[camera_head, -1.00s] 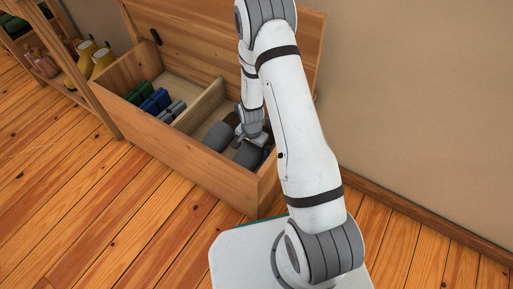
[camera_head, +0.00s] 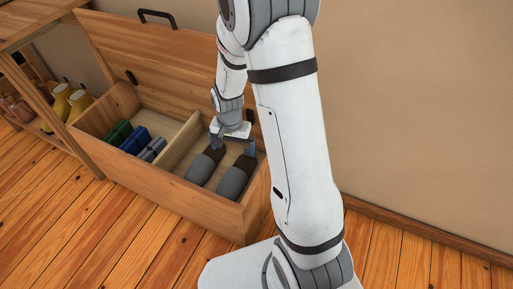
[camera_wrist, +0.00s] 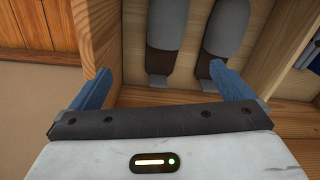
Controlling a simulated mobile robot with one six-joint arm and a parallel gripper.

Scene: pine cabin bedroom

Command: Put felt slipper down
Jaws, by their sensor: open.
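Two felt slippers, grey with dark brown ends, lie side by side in the right compartment of an open wooden chest (camera_head: 222,218). In the head view one is the left slipper (camera_head: 199,169) and the other the right slipper (camera_head: 232,182). My gripper (camera_head: 231,149) is open and empty just above their brown ends. In the wrist view my gripper (camera_wrist: 160,70) has its blue fingers spread wide. One slipper (camera_wrist: 174,35) shows between the fingers, apart from both. The other slipper (camera_wrist: 231,32) is partly hidden by the right finger.
A divider (camera_head: 182,143) separates the slippers from the left compartment, which holds green, blue and grey items (camera_head: 136,140). The raised lid (camera_head: 165,60) stands behind. A wooden shelf (camera_head: 35,28) with yellow boots (camera_head: 67,101) is at left.

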